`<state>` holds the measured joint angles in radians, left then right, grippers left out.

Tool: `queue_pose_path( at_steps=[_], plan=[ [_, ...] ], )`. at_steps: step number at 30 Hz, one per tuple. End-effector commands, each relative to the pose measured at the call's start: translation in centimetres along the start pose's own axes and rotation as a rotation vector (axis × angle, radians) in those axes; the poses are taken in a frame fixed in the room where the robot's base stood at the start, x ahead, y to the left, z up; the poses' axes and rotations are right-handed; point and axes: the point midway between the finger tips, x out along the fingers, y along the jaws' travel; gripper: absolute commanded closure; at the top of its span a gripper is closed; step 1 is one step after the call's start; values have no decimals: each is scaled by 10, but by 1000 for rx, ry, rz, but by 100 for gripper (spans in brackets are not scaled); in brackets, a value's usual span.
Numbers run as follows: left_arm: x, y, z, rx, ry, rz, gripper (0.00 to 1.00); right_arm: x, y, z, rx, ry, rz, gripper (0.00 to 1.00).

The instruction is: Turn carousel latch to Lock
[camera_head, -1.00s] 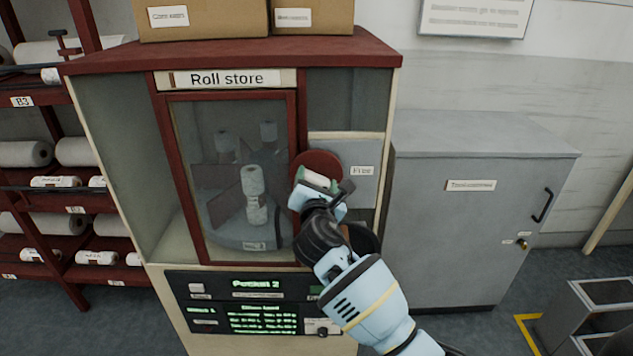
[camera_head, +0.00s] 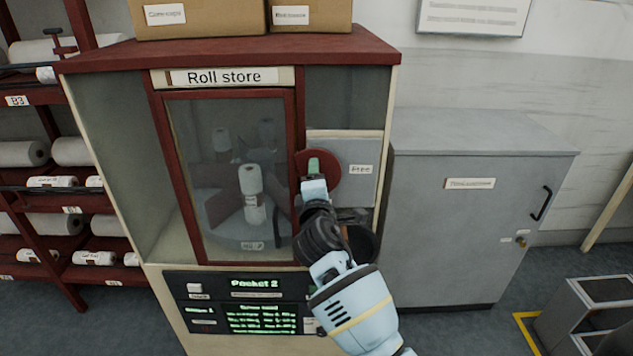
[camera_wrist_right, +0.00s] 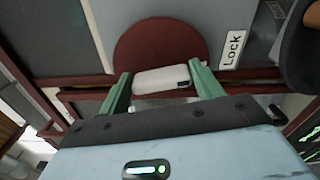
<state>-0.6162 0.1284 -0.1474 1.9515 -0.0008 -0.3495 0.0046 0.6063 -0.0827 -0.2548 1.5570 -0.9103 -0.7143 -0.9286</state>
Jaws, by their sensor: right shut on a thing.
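The carousel latch is a dark red disc (camera_head: 324,168) on a grey plate at the right of the roll store's door. It also shows in the right wrist view (camera_wrist_right: 160,45). Its pale bar handle (camera_wrist_right: 160,79) lies between the green fingers of my right gripper (camera_wrist_right: 163,85), which is shut on it. The handle runs nearly crosswise in the wrist view, with a dark mark at its right end. A "Lock" label (camera_wrist_right: 233,48) is right of the disc there. In the head view my right gripper (camera_head: 314,172) covers the handle. My left gripper is out of view.
The roll store door (camera_head: 228,180) is closed, with white rolls behind its pane. A panel (camera_head: 240,302) reading "Pocket 2" is below. A grey cabinet (camera_head: 470,220) stands at the right, and a roll rack (camera_head: 60,190) at the left.

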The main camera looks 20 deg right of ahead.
Motion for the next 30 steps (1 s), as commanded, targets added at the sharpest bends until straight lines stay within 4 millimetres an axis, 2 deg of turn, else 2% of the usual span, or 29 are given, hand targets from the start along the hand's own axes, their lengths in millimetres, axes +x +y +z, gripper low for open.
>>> queue_pose_path(
  at_steps=[10, 28, 29, 30],
  plan=[
    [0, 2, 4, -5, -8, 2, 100, 0, -2, 0, 161, 0, -1, 57],
    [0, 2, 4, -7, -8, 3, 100, 0, -2, 0, 200, 1, -1, 57],
    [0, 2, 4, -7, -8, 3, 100, 0, -2, 0, 200, 1, -1, 32],
    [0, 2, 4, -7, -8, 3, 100, 0, -2, 0, 200, 1, -1, 27]
  ],
)
